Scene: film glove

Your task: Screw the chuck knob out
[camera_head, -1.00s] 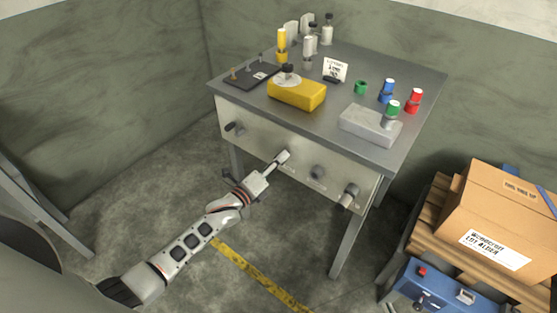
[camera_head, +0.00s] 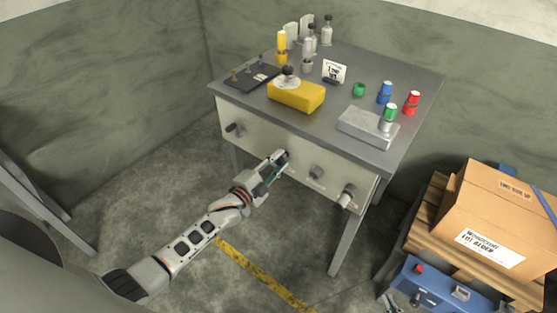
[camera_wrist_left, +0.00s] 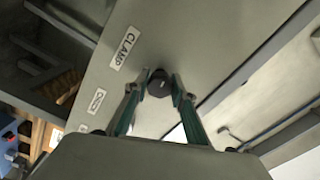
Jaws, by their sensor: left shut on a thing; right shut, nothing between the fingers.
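My left gripper (camera_head: 278,160) is at the front panel of the grey table and is shut on a dark round knob (camera_wrist_left: 158,83). In the left wrist view, its two teal fingers sit on either side of the knob, which is against the panel. A label reading CLAMP (camera_wrist_left: 123,48) is on the panel nearby; I cannot tell which label belongs to the held knob. Other panel knobs are at the left end (camera_head: 234,128), to the right of the gripper (camera_head: 316,173) and near the right end (camera_head: 347,195).
The table top (camera_head: 340,112) holds a yellow box (camera_head: 296,95), a grey block (camera_head: 362,128), a dark plate (camera_head: 250,76) and several small bottles and cylinders. A cardboard box (camera_head: 490,210) on a pallet and a blue case (camera_head: 432,283) stand at the right. Floor in front is clear.

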